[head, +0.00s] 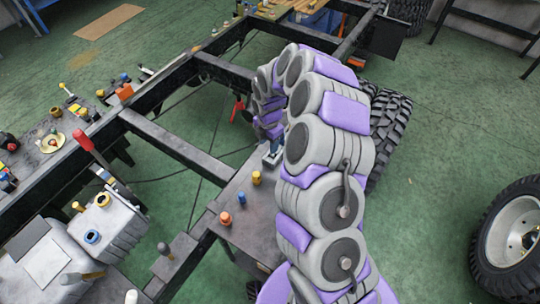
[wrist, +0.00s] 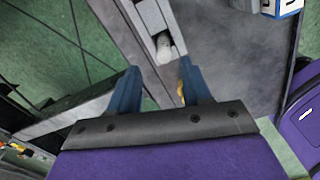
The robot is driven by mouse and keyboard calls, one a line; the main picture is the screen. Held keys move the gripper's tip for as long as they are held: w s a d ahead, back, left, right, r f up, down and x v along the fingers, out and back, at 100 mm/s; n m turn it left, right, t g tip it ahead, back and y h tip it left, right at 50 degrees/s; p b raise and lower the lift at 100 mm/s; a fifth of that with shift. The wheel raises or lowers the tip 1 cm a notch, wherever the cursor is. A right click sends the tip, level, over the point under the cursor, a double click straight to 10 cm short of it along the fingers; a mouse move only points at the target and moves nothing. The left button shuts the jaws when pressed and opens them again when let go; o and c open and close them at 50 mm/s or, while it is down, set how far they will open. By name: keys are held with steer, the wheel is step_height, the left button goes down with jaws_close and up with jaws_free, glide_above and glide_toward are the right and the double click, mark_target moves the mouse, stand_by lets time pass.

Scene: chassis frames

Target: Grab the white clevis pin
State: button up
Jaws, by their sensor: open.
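In the wrist view, a small whitish-grey cylinder (wrist: 165,48), which looks like the white clevis pin, stands against a grey channel-shaped part. My gripper (wrist: 158,80) is open, with its two blue fingers apart and nothing between them. The cylinder shows just beyond the fingertips, nearer the right finger. In the head view my gripper (head: 272,156) is small, over the dark plate right of the frame rail and partly hidden by my arm. I cannot make out the cylinder there.
The dark plate (head: 240,205) also bears yellow (head: 256,178) and orange (head: 225,218) pieces. A yellow piece (wrist: 181,88) shows beside the right finger. A blue-and-white block (wrist: 284,8) is at upper right. Black chassis rails (head: 165,145) and a tyre (head: 390,130) are nearby.

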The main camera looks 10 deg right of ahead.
steer(key=f, duration=0.1)
steer(key=d+f+b, duration=0.1)
steer(key=f, duration=0.1)
steer(key=d+f, duration=0.1)
steer(key=f, duration=0.1)
steer(key=shift+d+b, duration=0.1)
steer(key=shift+b, duration=0.3)
steer(key=shift+f, duration=0.15)
steer(key=shift+a, duration=0.6)
steer(key=shift+c, duration=0.7)
steer(key=shift+d, duration=0.45)
steer(key=c, duration=0.6)
jaws_close()
steer(key=shift+a, duration=0.1)
steer(key=shift+a, duration=0.1)
